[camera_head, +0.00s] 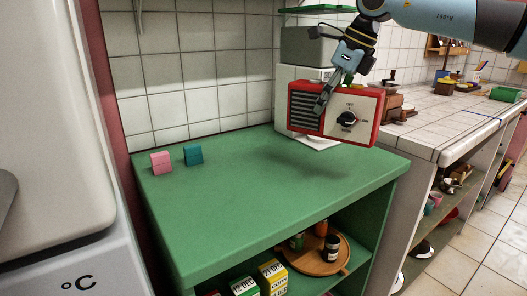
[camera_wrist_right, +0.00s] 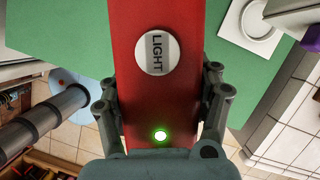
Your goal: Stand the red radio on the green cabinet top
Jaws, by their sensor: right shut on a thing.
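The red radio (camera_head: 366,104) has a dark slatted speaker and a cream face with a black dial. My right gripper (camera_head: 326,98) is shut on it and holds it roughly upright above the right part of the green cabinet top (camera_head: 240,205). A soft shadow lies on the green surface below it, so it appears clear of the top. In the right wrist view the radio's red top (camera_wrist_right: 155,95), with a round LIGHT label, sits between the fingers of the right gripper (camera_wrist_right: 160,115). My left gripper is not in view.
A pink block (camera_head: 160,162) and a teal block (camera_head: 193,155) stand at the back left of the green top. A white box-like appliance (camera_head: 285,85) is behind the radio. A tiled counter (camera_head: 440,120) adjoins on the right. The top's middle and front are clear.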

